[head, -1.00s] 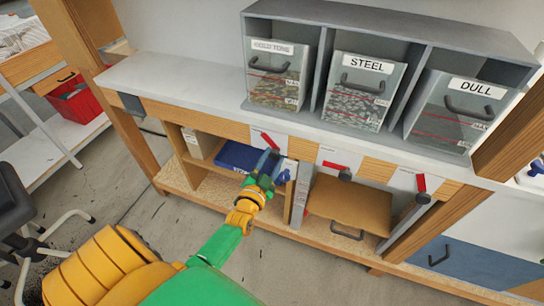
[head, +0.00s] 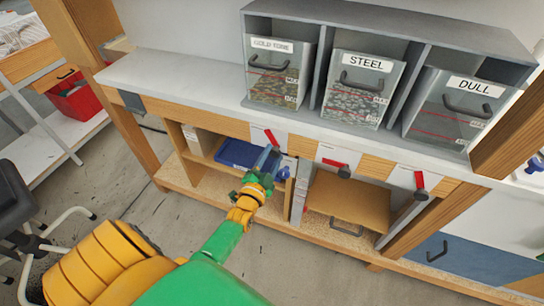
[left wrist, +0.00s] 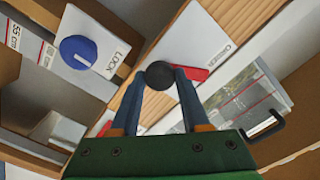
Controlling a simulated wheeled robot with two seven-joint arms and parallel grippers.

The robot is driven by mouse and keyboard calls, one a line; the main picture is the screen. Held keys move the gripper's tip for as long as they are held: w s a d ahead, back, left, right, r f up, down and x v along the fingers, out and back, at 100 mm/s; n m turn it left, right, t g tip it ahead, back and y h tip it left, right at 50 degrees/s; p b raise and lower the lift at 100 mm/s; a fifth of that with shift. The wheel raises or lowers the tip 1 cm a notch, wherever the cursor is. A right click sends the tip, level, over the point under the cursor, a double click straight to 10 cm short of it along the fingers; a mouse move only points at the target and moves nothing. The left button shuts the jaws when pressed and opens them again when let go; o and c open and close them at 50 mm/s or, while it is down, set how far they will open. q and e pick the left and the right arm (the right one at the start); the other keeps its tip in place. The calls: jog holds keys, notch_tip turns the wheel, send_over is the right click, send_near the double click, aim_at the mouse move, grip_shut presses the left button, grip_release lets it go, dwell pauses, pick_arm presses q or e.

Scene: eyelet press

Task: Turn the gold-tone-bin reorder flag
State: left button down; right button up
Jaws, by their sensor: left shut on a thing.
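The gold-tone bin (head: 272,72) stands at the left of the grey rack. Below it, on the bench front, is its reorder flag (head: 270,137), a red pointer on a white plate, slanting up and left in the head view. My left gripper (head: 269,157) is at the pointer's lower end. In the left wrist view, my left gripper (left wrist: 158,78) is shut on the flag's round black knob (left wrist: 160,74). The red pointer (left wrist: 190,73) sticks out right of the knob, partly behind a finger. My right gripper is out of view.
The steel bin (head: 357,85) and dull bin (head: 455,108) have similar flags, the steel flag (head: 336,166) and the dull flag (head: 420,184). A blue lock knob (left wrist: 77,52) sits close to my left gripper. A blue box (head: 236,153) lies on the shelf below.

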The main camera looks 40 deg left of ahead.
pick_arm(q)
jog(key=shift+c, duration=1.9)
grip_release()
jog(key=p+v, duration=0.1)
jog(key=v, duration=0.6)
